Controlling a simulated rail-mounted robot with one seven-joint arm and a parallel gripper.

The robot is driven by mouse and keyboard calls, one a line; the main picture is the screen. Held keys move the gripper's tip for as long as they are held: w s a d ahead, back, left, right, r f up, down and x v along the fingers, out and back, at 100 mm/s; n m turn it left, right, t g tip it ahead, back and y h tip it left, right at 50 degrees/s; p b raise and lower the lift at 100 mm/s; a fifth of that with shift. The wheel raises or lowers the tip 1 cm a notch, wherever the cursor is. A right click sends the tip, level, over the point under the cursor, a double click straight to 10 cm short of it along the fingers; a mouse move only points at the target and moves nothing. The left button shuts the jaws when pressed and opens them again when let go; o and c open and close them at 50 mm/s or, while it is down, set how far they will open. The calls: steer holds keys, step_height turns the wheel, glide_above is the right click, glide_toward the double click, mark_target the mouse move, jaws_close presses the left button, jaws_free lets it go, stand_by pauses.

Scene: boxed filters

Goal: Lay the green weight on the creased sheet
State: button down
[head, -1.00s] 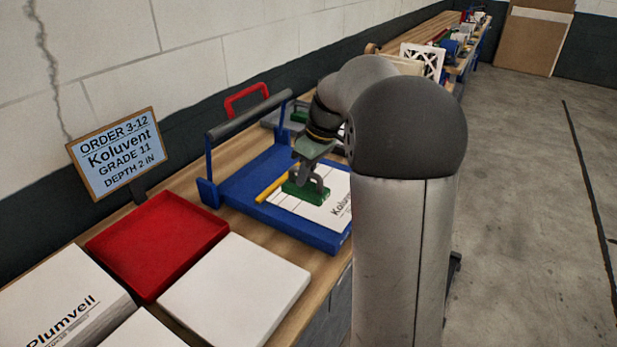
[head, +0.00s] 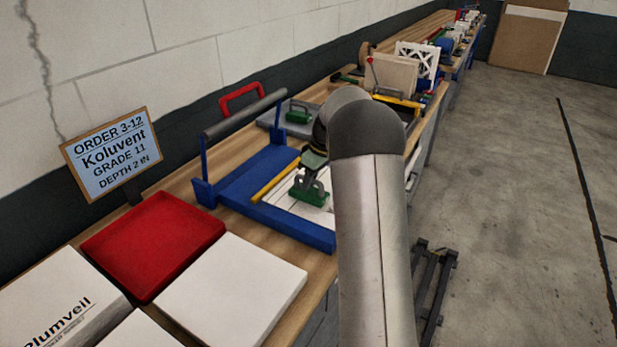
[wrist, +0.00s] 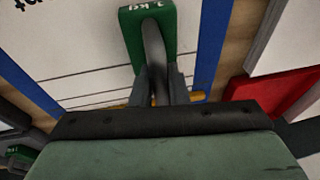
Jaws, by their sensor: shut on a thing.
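The green weight (head: 309,197) has a grey handle, and my gripper (head: 312,180) is shut on that handle. In the wrist view the weight (wrist: 148,38), marked in kg, hangs beyond my fingers (wrist: 161,88). It is over the white lined sheet (head: 281,199), which lies in the blue frame (head: 250,185). I cannot tell whether its base touches the sheet. The sheet (wrist: 90,52) shows ruled lines and part of some print in the wrist view. My arm hides its right part in the head view.
A yellow bar (head: 275,180) lies along the sheet's left side. A grey roller handle (head: 245,113) stands over the frame's back. A second green weight (head: 298,113) sits on a grey plate behind. A red tray (head: 152,240) and white boxes (head: 232,290) stand at the front left.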

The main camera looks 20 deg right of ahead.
steer(key=shift+f, duration=0.45)
steer(key=shift+f, duration=0.1)
steer(key=shift+f, duration=0.15)
steer(key=c, duration=1.4)
jaws_free()
steer(key=p+v, duration=0.7)
steer(key=v, duration=0.5)
steer(key=s+a+r+m, duration=0.2)
steer(key=s+a+r, duration=0.3)
steer(key=s+a, duration=0.45)
steer(key=s+a+f+m+h, duration=0.1)
steer(key=s+a, duration=0.4)
steer(key=s, duration=0.7)
steer(key=s+a+f+m+h, duration=0.1)
steer(key=s+a+f+m, duration=0.2)
steer(key=s, duration=0.9)
steer(key=a, duration=0.3)
steer(key=shift+s+f+m+h, duration=0.25)
steer(key=shift+m+h, duration=0.05)
steer(key=shift+h, duration=0.1)
